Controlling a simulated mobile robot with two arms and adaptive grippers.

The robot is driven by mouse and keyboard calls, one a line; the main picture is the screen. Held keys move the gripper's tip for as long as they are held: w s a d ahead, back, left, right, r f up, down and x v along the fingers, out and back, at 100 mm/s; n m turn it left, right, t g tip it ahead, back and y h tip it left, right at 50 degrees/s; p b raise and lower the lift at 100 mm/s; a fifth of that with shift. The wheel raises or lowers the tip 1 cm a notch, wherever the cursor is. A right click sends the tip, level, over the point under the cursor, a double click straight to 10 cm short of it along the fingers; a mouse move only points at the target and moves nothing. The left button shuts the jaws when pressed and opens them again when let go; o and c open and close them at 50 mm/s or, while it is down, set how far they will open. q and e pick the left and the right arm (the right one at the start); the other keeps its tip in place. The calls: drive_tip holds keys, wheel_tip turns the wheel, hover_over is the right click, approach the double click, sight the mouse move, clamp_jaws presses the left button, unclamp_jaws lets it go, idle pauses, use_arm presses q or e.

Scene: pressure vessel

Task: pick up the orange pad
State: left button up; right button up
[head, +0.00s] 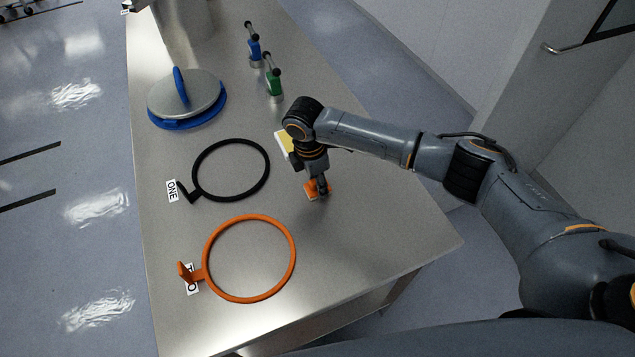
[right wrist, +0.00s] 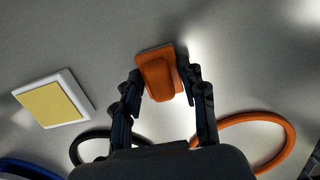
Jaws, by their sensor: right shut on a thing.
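The orange pad (head: 312,190) lies at the right part of the metal table, under my right gripper (head: 318,182). In the right wrist view the orange pad (right wrist: 158,74) is a block with a raised grip on a flatter base. My right gripper (right wrist: 160,86) has a finger on each side of it and is shut on it. Whether the pad is clear of the table I cannot tell. My left gripper is not in view.
A yellow pad on a white base (head: 284,142) sits just behind my right gripper. A black ring (head: 231,141) and an orange ring (head: 249,215) lie to the left. A blue-rimmed lid (head: 187,98), blue valve (head: 254,50) and green valve (head: 274,83) stand farther back on the table (head: 370,235).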

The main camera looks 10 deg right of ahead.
drive_tip(key=shift+w+r, duration=0.1)
drive_tip(key=shift+r, duration=0.5)
drive_tip(key=s+a+r+b, duration=0.3)
drive_tip(key=a+r, duration=0.8)
drive_tip(key=a, duration=0.2)
drive_tip(key=shift+s+a+r, duration=0.3)
drive_tip(key=shift+s+r, duration=0.05)
drive_tip(key=shift+r, duration=0.05)
drive_tip(key=o, duration=0.6)
drive_tip(key=c, duration=0.5)
drive_tip(key=shift+o, duration=0.2)
